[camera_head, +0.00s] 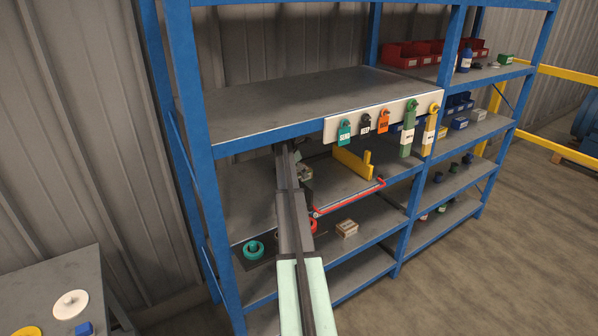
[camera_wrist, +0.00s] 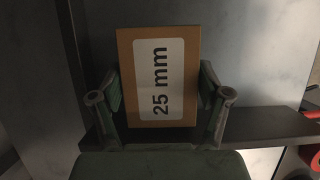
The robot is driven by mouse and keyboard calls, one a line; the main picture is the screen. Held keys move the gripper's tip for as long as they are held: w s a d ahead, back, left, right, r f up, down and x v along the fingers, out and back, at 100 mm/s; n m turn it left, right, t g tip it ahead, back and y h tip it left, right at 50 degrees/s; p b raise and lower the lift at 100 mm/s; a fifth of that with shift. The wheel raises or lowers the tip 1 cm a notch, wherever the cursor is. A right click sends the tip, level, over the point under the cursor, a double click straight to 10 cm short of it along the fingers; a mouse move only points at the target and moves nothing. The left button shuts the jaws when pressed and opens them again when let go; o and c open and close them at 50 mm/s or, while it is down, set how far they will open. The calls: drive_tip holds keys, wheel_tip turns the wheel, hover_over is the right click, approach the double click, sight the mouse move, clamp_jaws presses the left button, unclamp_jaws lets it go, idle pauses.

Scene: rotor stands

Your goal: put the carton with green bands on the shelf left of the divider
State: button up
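My gripper (camera_wrist: 160,92) has one finger against each side of a brown carton (camera_wrist: 188,60) in the wrist view. The carton has a white label reading "25 mm". In the head view my gripper (camera_head: 304,172) is inside the middle shelf bay, left of the yellow divider (camera_head: 353,162). The carton is mostly hidden there by my arm. Whether it touches the shelf (camera_head: 248,190) cannot be told.
Padlocks hang on a white board (camera_head: 385,117) above. A small carton (camera_head: 347,228) and a teal ring (camera_head: 253,249) lie on the lower shelf. A blue post (camera_head: 193,130) stands at left.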

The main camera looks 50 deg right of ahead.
drive_tip(key=shift+o, duration=0.7)
drive_tip(key=shift+r, duration=0.1)
drive_tip(key=shift+a+r+b, duration=0.2)
drive_tip(key=shift+r+b, duration=0.1)
drive_tip(key=shift+r, duration=0.15)
drive_tip(key=b+v, duration=0.1)
drive_tip(key=v, duration=0.3)
drive_tip(key=shift+w+a+b, duration=0.15)
drive_tip(key=shift+a+b, duration=0.2)
drive_tip(key=shift+b, duration=0.05)
drive_tip(key=w+a+b, duration=0.1)
drive_tip(key=a, duration=0.2)
drive_tip(key=w+a, duration=0.1)
drive_tip(key=a, duration=0.2)
drive_tip(key=w+a+b, duration=0.1)
drive_tip(key=a, duration=0.2)
drive_tip(key=shift+a+b, duration=0.15)
drive_tip(key=shift+b, duration=0.15)
drive_tip(key=shift+w+a+r, duration=0.1)
drive_tip(key=shift+w+a, duration=0.2)
drive_tip(key=shift+a, duration=0.4)
drive_tip(key=shift+s, duration=0.1)
